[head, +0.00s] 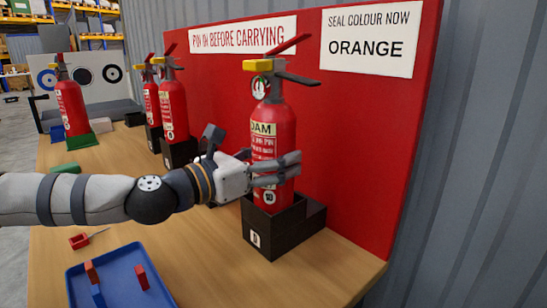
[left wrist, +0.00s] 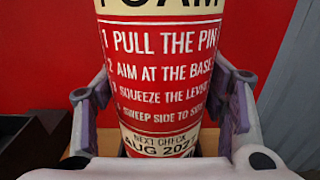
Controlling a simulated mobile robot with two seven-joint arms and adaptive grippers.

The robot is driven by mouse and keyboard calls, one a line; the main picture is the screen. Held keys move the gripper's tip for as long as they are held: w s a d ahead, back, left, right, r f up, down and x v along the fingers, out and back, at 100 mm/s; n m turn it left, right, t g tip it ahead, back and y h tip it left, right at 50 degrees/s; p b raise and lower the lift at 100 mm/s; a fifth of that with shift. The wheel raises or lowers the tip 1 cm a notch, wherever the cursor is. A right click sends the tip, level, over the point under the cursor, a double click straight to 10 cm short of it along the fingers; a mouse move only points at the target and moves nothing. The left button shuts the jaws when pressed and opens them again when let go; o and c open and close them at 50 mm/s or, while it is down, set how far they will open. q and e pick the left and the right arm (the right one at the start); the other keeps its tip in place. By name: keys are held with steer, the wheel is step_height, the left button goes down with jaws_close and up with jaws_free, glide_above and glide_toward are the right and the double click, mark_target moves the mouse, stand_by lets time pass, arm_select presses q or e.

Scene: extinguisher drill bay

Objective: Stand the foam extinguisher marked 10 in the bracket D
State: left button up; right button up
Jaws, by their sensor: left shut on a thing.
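The foam extinguisher (head: 284,125), red with a cream FOAM label and a yellow piece at its head, is upright at the right of the table. Its lower end is inside the black bracket D (head: 285,240), whose walls hide the base; I cannot tell whether it touches the bottom. My left gripper (head: 277,171) is shut on the extinguisher's body, just above the bracket. In the left wrist view its fingers flank the extinguisher's label (left wrist: 165,80). My right gripper is not in view.
A red board (head: 385,150) with signs, one reading ORANGE, stands close behind the extinguisher. Other extinguishers (head: 174,110) (head: 71,105) stand farther back in holders. A blue tray (head: 72,285) with small coloured pieces lies at the front. The table's front right is bare.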

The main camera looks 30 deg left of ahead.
arm_select(q)
steer(key=shift+r, duration=0.35)
steer(key=o, duration=1.8)
steer(key=shift+o, duration=0.6)
steer(key=v, duration=1.2)
steer(key=shift+f, duration=0.2)
